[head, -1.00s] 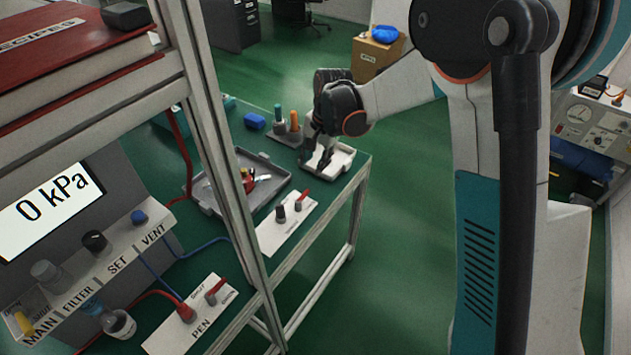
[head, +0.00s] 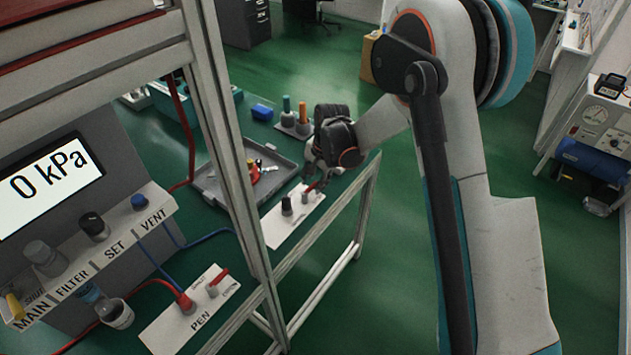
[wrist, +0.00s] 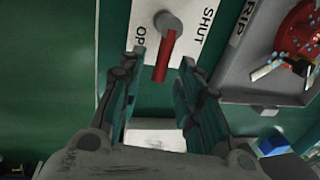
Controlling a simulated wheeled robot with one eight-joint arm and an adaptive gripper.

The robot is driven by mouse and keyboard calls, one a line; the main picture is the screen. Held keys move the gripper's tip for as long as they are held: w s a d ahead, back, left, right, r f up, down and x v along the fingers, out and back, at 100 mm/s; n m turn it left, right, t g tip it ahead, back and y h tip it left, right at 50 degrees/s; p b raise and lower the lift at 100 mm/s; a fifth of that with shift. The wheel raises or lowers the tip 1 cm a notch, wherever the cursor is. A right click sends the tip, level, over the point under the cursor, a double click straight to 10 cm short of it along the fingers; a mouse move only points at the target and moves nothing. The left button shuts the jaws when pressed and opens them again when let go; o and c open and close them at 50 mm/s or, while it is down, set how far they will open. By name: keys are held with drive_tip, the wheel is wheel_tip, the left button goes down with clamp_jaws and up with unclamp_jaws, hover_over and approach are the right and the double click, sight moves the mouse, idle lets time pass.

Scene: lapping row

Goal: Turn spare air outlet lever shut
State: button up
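The spare air outlet is a white plate (head: 283,228) on the green bench, with a dark knob and a red lever (head: 311,187). In the wrist view the red lever (wrist: 162,60) runs from a grey pivot (wrist: 171,24) toward my gripper, between the words OPEN, partly hidden, and SHUT. Its free end leans slightly to the OPEN side. My gripper (wrist: 162,62) is open, with one finger on each side of the lever in the picture. I see no finger touching it; the depth between them is unclear. In the head view my gripper (head: 318,183) is beside the lever, its fingertips hard to make out.
A grey tray (head: 208,190) with red items lies left of the plate. The PEN outlet plate (head: 165,335), with its own red lever, is nearer. A metal frame post (head: 232,160) stands in front of the bench.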

drive_tip(key=shift+c, duration=0.2)
clamp_jaws()
drive_tip(key=shift+a, duration=0.1)
drive_tip(key=n, duration=0.2)
drive_tip(key=w+a+n, duration=0.1)
drive_tip(key=shift+a+n+g, duration=0.1)
drive_tip(key=shift+n+g, duration=0.3)
drive_tip(key=n, duration=0.1)
drive_tip(key=a+n, duration=0.1)
drive_tip(key=n, duration=0.2)
drive_tip(key=shift+w+a+n+g, duration=0.2)
drive_tip(key=shift+a+n+g, duration=0.1)
drive_tip(key=shift+a+g, duration=0.1)
drive_tip(key=a+n, duration=0.1)
drive_tip(key=n, duration=0.1)
drive_tip(key=a+n, duration=0.1)
drive_tip(key=n, duration=0.1)
drive_tip(key=shift+s+n+g, duration=0.15)
drive_tip(key=shift+n+g, duration=0.15)
drive_tip(key=shift+g, duration=0.1)
drive_tip(key=shift+s+a+n+g, duration=0.15)
drive_tip(key=shift+s+a+n, duration=0.1)
drive_tip(key=shift+n, duration=0.6)
drive_tip(key=shift+s+a+n+g, duration=0.1)
drive_tip(key=shift+a+n, duration=0.2)
drive_tip(key=shift+n, duration=0.5)
drive_tip(key=shift+s+a+n+g, duration=0.15)
drive_tip(key=shift+s+a+n, duration=0.1)
drive_tip(key=shift+n, duration=0.6)
